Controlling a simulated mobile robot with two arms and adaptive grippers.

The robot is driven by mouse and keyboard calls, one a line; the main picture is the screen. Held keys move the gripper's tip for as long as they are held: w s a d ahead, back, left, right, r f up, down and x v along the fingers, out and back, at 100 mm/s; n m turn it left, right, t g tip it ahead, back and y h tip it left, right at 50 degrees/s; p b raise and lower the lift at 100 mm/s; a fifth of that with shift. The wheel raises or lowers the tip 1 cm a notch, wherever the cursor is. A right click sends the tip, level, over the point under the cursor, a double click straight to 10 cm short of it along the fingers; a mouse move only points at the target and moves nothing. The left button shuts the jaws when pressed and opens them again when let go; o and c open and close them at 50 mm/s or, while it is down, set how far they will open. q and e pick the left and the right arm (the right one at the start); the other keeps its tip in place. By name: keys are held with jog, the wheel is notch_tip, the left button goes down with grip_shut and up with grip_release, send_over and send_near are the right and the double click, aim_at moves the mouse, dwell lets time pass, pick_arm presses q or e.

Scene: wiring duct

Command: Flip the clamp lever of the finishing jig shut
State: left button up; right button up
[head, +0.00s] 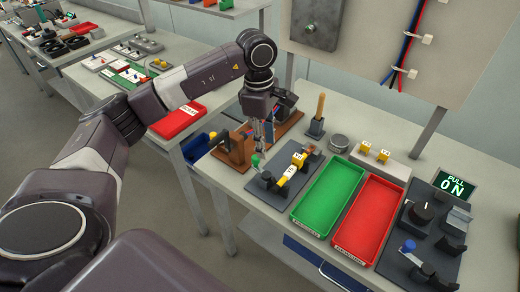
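My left gripper (260,147) points down over the left end of the bench. Its fingertips are just above a green-knobbed lever (256,161); I cannot tell whether they touch it. The fingers look close together, but their gap is too small to read. The lever stands at the left of a dark jig plate (277,199), which looks like the finishing jig. A yellow part with white faces (291,168) lies across this plate, beside black fittings. The lever's lower end is hard to make out. My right gripper is not in view.
A green tray (306,222) and a red tray (342,241) lie right of the jig. A brown wooden fixture (230,148) stands close at its left. A wooden-handled tool (318,117) stands behind. Another dark plate (388,266) with a blue-knobbed lever is at far right.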

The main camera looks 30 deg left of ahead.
aim_at(255, 157)
pick_arm(q)
jog(key=a, duration=0.1)
jog(key=a+y, duration=0.1)
jog(key=a, duration=0.1)
jog(key=shift+s+a+r, duration=0.1)
jog(key=shift+r, duration=0.25)
notch_tip(255, 157, down, 6)
jog(key=shift+s+p, duration=0.1)
jog(key=shift+p, duration=0.95)
jog(key=shift+f, duration=0.7)
grip_shut()
